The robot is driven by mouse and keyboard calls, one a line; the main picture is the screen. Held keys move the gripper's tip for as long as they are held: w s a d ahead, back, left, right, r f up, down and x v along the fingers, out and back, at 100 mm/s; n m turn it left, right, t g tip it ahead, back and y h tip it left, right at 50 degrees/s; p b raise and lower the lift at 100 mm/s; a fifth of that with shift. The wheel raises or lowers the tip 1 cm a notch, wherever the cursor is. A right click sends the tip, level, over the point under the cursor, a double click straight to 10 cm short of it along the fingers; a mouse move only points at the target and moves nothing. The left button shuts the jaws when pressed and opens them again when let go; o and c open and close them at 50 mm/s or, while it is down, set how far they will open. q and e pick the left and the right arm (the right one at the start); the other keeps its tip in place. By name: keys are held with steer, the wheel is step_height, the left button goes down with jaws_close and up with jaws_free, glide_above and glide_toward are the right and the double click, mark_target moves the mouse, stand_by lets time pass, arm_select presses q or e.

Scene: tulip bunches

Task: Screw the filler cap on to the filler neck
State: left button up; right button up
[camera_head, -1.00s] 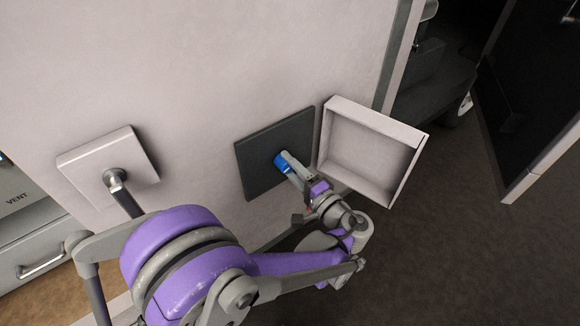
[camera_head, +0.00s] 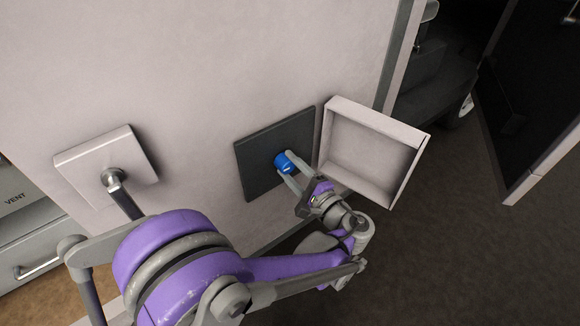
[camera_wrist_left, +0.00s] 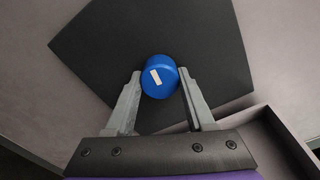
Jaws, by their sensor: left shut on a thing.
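The blue filler cap (camera_head: 283,161) is at the middle of the dark square panel (camera_head: 262,180) on the pale wall. In the left wrist view the cap (camera_wrist_left: 158,84) faces me, with a short pale slanted mark on its face. My left gripper (camera_head: 285,166) has one finger on each side of the cap and is shut on it. The filler neck is hidden behind the cap, so I cannot tell how far the cap sits on it. My right gripper is not in view.
An open, shallow pale box-shaped door (camera_head: 362,190) stands out just right of the dark panel, close to my left wrist. A pale square plate (camera_head: 85,175) is on the wall to the left. A drawer handle (camera_head: 42,266) shows at lower left. Dark floor lies to the right.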

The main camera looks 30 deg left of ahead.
arm_select(q)
steer(key=m, duration=0.4)
steer(key=shift+m+b, duration=0.35)
steer(key=shift+m, duration=0.05)
steer(key=m, duration=0.5)
steer(key=shift+a+b, duration=0.1)
steer(key=shift+b, duration=0.2)
steer(key=o, duration=1.4)
